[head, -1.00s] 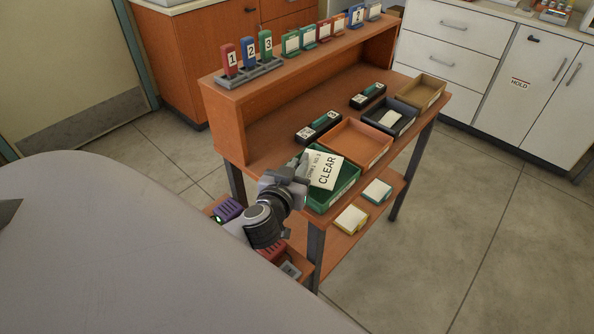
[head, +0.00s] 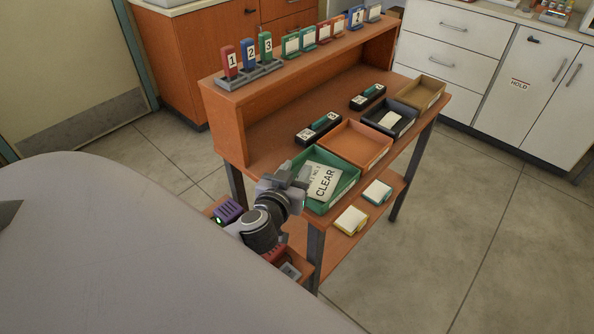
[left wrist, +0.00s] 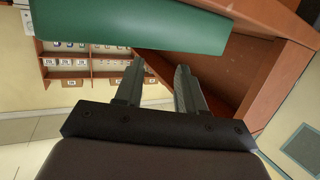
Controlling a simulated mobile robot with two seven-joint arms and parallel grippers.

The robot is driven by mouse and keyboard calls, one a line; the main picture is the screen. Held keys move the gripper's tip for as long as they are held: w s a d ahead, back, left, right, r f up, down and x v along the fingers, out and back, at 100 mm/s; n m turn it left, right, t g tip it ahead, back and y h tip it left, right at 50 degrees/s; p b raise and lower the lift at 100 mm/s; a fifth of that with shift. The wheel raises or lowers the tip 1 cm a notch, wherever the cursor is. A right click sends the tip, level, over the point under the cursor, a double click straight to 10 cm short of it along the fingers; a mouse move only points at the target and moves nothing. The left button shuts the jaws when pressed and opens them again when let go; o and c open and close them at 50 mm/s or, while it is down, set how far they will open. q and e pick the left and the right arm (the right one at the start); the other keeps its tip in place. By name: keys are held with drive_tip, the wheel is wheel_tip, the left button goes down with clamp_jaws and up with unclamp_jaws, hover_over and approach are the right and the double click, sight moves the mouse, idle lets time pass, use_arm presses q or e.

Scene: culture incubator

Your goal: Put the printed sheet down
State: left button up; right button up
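The printed sheet (head: 325,181), white with the word CLEAR in black, lies in the green tray (head: 345,187) at the near end of the bench. The lower left part of the sheet is close to or behind my left gripper (head: 301,178) in the head view. In the left wrist view my left gripper (left wrist: 158,70) has its two fingers apart with nothing between them. The green tray (left wrist: 130,27) shows above the fingers there, and the sheet is out of sight. My right gripper is in neither view.
Beside the green tray stand an orange tray (head: 373,139), a dark tray (head: 405,126) with a white card, and a tan tray (head: 432,88). Black holders (head: 318,129) sit behind them. The raised back shelf (head: 299,63) carries numbered tags. A lower shelf (head: 336,244) holds small boxes.

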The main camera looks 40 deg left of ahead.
use_arm(q)
drive_tip(key=p+v, duration=0.1)
drive_tip(key=v, duration=1)
drive_tip(key=d+r+m+t+h, duration=0.2)
drive_tip(key=d+m+t+h, duration=0.15)
drive_tip(key=d+h, duration=0.2)
drive_tip(key=s+d+f+m+g, duration=0.1)
drive_tip(key=s+f+g, duration=0.2)
drive_tip(key=f, duration=0.5)
drive_tip(key=s+d+f+m+g+h, duration=0.1)
drive_tip(key=s+f+g, duration=0.3)
drive_tip(key=f, duration=0.5)
drive_tip(key=shift+d+f+g, duration=0.2)
drive_tip(key=shift+d+g, duration=0.25)
drive_tip(key=shift+d, duration=0.35)
drive_tip(key=shift+w+m+h, duration=0.1)
drive_tip(key=shift+m+h, duration=0.15)
